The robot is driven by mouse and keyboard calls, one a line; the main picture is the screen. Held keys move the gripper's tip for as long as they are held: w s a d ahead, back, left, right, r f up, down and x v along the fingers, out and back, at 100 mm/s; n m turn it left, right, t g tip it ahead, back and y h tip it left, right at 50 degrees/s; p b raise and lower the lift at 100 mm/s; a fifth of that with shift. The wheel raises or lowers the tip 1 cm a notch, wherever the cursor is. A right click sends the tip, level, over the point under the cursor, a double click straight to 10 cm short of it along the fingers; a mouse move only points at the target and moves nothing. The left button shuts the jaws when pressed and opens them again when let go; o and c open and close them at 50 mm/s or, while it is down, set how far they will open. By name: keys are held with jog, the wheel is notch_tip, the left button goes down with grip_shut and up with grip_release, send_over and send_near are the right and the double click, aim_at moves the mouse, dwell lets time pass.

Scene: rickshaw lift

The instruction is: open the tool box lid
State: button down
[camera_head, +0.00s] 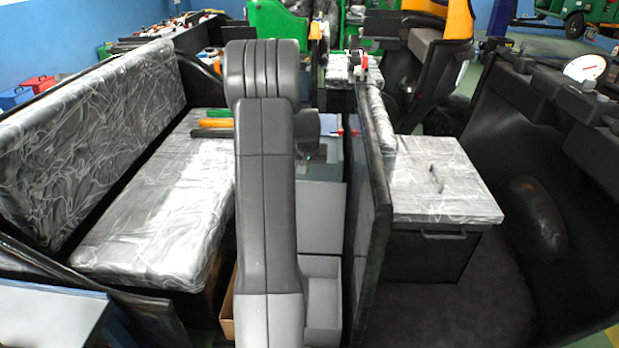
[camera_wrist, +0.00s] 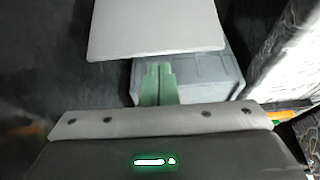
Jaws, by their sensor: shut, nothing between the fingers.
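A blue-grey box (camera_head: 322,171) that looks like the tool box stands low in the centre of the head view, partly behind my arm. In the wrist view, the ribbed box (camera_wrist: 205,72) lies beyond my gripper (camera_wrist: 158,67), partly covered by a pale panel. The green fingers are together and empty, seen in front of the box. I cannot tell whether they touch it. The lid's edge and position are not clear in either view.
A pale grey panel (camera_head: 320,222) stands on the near side of the box. A plastic-covered bench (camera_head: 150,215) with coloured-handled tools (camera_head: 216,123) is at left. A dark upright partition (camera_head: 375,215) and a covered seat box (camera_head: 440,185) are at right.

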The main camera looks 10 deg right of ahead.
jog(key=shift+v, duration=1.6)
send_over(310, 186)
jog(key=s, duration=0.2)
jog(key=shift+a+f, duration=0.15)
jog(key=shift+f, duration=2)
jog(key=shift+a+f, duration=0.1)
jog(key=shift+f, duration=2.05)
jog(key=shift+r, duration=0.1)
